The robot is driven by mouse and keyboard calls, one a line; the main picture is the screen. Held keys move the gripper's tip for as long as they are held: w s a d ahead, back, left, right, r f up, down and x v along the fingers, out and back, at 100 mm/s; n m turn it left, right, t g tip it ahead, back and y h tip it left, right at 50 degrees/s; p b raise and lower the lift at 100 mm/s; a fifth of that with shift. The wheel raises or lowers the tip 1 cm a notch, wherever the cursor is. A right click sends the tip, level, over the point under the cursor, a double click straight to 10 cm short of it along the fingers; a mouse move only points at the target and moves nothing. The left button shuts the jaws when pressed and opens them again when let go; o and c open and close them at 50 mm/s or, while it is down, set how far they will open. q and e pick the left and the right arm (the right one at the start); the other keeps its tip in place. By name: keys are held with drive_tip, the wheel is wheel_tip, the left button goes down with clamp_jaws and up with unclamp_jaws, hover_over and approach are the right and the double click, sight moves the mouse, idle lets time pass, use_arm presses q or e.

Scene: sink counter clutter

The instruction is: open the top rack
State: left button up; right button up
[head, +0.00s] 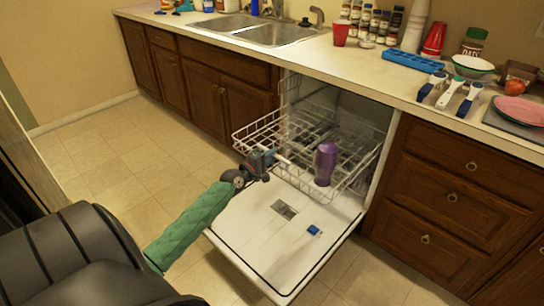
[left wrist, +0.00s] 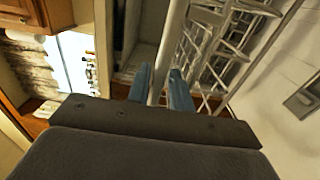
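The top rack (head: 256,131) is a white wire basket, pulled partly out of the dishwasher above its lowered door. My left gripper (head: 272,157) is at the rack's front edge. In the left wrist view, its two blue fingers (left wrist: 160,88) lie on either side of a white rack bar (left wrist: 170,45), with hardly any gap, so it looks shut on the bar. A purple vase-like item (head: 325,163) stands upright at the rack's right side. The rear of the rack is hidden under the counter. My right gripper is not in view.
The open dishwasher door (head: 262,245) lies flat below the rack, with a small blue item (head: 314,231) on it. Drawers (head: 450,197) stand to the right and closed cabinets to the left. The counter (head: 345,68) holds clutter. The tiled floor (head: 115,165) at left is clear.

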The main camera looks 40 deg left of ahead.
use_arm(q)
drive_tip(key=s, duration=0.7)
drive_tip(key=shift+s+a+b, duration=0.3)
drive_tip(key=shift+s+b, duration=0.05)
drive_tip(key=shift+b, duration=0.05)
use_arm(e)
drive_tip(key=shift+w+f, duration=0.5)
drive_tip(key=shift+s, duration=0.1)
